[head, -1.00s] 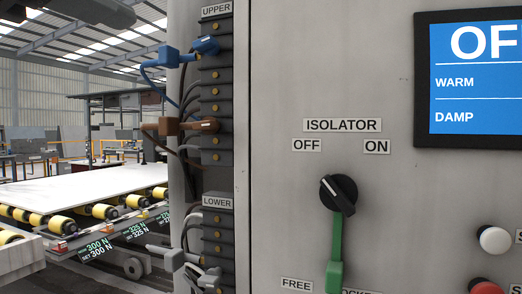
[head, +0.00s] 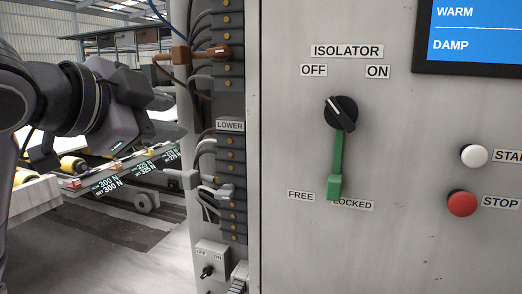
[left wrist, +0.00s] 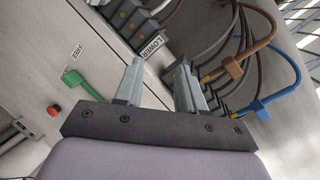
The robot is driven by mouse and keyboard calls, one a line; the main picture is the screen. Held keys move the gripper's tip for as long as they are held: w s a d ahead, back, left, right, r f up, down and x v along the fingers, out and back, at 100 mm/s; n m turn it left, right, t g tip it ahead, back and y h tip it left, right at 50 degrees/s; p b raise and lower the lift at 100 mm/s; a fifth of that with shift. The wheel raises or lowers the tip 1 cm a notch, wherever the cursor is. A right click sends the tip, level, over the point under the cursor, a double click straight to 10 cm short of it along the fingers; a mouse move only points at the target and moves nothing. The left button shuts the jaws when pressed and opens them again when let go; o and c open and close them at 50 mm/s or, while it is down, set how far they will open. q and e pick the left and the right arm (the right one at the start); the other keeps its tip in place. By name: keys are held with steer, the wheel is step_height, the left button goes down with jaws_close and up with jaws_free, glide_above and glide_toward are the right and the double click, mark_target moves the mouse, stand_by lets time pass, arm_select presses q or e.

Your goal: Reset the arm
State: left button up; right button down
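My left gripper (left wrist: 160,80) shows in the left wrist view with its two pale fingers apart and nothing between them. In the head view my left arm comes in from the left edge, and its dark wrist and gripper (head: 160,102) are in front of the conveyor, left of the terminal column. The fingertips are hard to make out there. The gripper appears apart from the cabinet and the plugs. My right gripper is in neither view.
A grey cabinet (head: 300,240) fills the right, with a black isolator knob (head: 341,112), a green lever (head: 337,165), a white button (head: 474,155) and a red stop button (head: 462,203). Blue (left wrist: 262,110) and brown (left wrist: 233,66) plugs with cables hang near the terminal blocks.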

arm_select(q)
steer(key=s+a+f+n+g+y, duration=0.1)
steer(key=s+f+n+g, duration=0.15)
steer(key=f, duration=1.25)
steer(key=s+a+f+n+g+y, duration=0.15)
steer(key=f+n, duration=0.25)
steer(key=f, duration=1.1)
steer(key=s+a+f+n+g+y, duration=0.1)
steer(key=s+a+f+n+g, duration=0.25)
steer(key=s+f, duration=0.7)
steer(key=s+a+f+n+g+y, duration=0.2)
steer(key=s+a+f+n+g, duration=0.15)
steer(key=s+f, duration=0.7)
steer(key=w+d+f+t+h, duration=0.2)
steer(key=w+f+t, duration=0.4)
steer(key=f+t, duration=0.1)
steer(key=shift+w+d+f+m+t, duration=0.15)
steer(key=shift+f+m+t, duration=0.25)
steer(key=shift+f, duration=0.25)
